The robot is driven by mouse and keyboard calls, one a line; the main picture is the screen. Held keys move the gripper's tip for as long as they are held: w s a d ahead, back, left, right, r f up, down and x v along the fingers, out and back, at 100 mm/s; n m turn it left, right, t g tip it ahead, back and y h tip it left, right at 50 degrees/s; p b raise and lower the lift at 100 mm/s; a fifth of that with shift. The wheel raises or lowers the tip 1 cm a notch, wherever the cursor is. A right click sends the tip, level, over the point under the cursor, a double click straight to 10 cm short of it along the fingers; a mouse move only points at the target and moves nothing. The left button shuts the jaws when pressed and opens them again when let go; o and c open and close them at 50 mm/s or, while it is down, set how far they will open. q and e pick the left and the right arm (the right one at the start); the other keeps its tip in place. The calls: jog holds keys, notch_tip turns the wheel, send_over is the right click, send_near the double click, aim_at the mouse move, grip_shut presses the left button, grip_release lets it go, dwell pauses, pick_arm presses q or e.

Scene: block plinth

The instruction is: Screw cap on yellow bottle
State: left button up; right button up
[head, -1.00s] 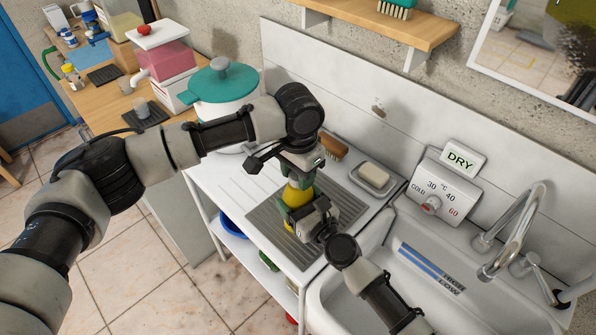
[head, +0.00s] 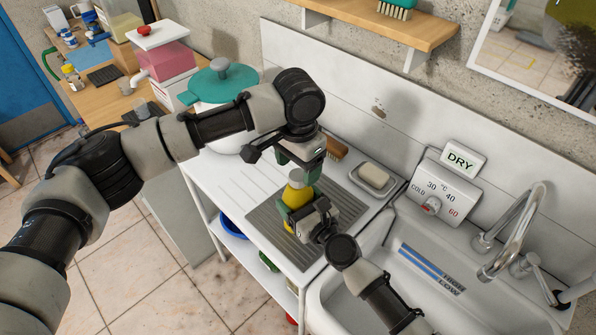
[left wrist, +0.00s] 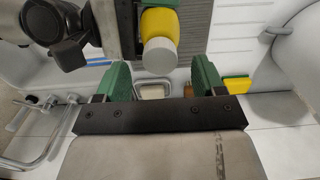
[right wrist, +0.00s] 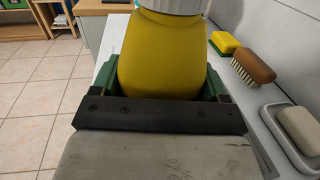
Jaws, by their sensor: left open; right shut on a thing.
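The yellow bottle (head: 297,194) stands upright over the grey ribbed drain mat, with a whitish cap (head: 296,175) on its top. My right gripper (head: 300,211) is shut around the bottle's body. The bottle (right wrist: 160,62) fills the space between the green fingers in the right wrist view, and the cap (right wrist: 175,5) is cut by the top edge. My left gripper (head: 299,167) is open and empty just above the cap. In the left wrist view the cap (left wrist: 160,57) lies beyond the two spread fingers. How tightly the cap sits cannot be told.
A brown brush (right wrist: 253,66) and a yellow-green sponge (right wrist: 224,43) lie behind the mat (head: 262,230). A teal-lidded pot (head: 222,85) stands behind my left arm.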

pick_arm(q)
notch_tip(320, 180, up, 9)
jog(key=shift+r, duration=0.15)
pick_arm(e)
jog(key=o, duration=1.7)
jog(key=b+v, duration=0.1)
jog(key=v, duration=0.8)
jog(key=shift+s+d, duration=0.1)
jog(key=shift+s, duration=0.15)
pick_arm(q)
jog(key=shift+f, duration=0.6)
pick_arm(e)
jog(key=shift+s+d, duration=0.35)
jog(key=shift+s, duration=0.15)
